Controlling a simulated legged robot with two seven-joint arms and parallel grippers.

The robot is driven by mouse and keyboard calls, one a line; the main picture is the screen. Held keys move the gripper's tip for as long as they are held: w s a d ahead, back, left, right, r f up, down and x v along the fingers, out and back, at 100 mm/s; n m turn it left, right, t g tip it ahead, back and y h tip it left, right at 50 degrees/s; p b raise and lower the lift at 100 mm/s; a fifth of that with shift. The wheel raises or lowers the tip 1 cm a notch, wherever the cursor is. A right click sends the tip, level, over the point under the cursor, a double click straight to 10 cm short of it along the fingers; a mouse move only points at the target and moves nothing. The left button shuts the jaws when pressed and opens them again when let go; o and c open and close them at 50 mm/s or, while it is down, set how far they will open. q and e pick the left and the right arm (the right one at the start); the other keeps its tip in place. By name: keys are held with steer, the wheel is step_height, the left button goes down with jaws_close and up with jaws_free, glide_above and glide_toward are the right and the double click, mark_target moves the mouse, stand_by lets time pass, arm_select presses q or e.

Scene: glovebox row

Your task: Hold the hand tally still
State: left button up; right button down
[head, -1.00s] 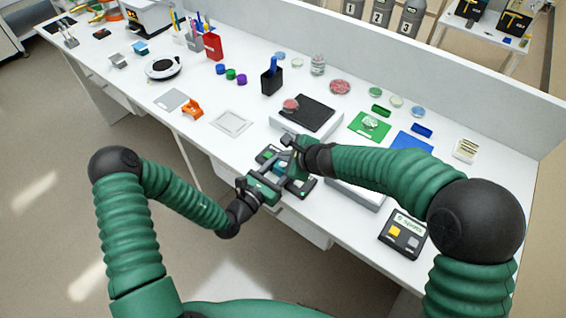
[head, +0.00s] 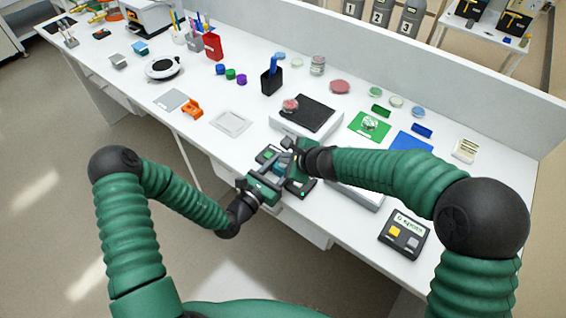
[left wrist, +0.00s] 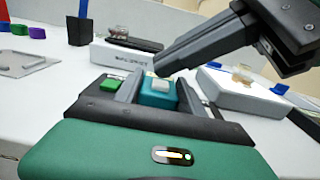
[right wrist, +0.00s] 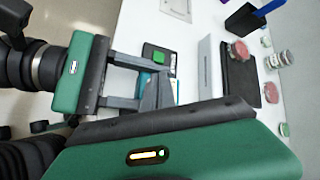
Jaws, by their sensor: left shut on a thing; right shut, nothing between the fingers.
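The hand tally (left wrist: 158,92) is a teal block with a pale button on top. It sits between the two fingers of my left gripper (left wrist: 150,88), which is shut on it near the bench's front edge. My left gripper also shows in the head view (head: 281,165). My right gripper (head: 291,146) is shut and empty. In the left wrist view its fingertips (left wrist: 160,68) are just above the button; I cannot tell whether they touch it. In the right wrist view the tally is mostly hidden behind the fingers.
A black pad with a green button (right wrist: 158,57) lies beside the grippers. A white scale with a dark top (head: 310,112) stands behind. A dark box with yellow and grey buttons (head: 404,234) lies to the right. The bench around the white square frame (head: 232,121) is mostly clear.

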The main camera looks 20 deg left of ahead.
mark_target(285, 166)
steer(key=shift+f, duration=0.4)
steer(key=shift+r, duration=0.1)
stand_by(0.5)
steer(key=shift+r, duration=0.75)
steer(key=shift+r, duration=2.5)
stand_by(0.4)
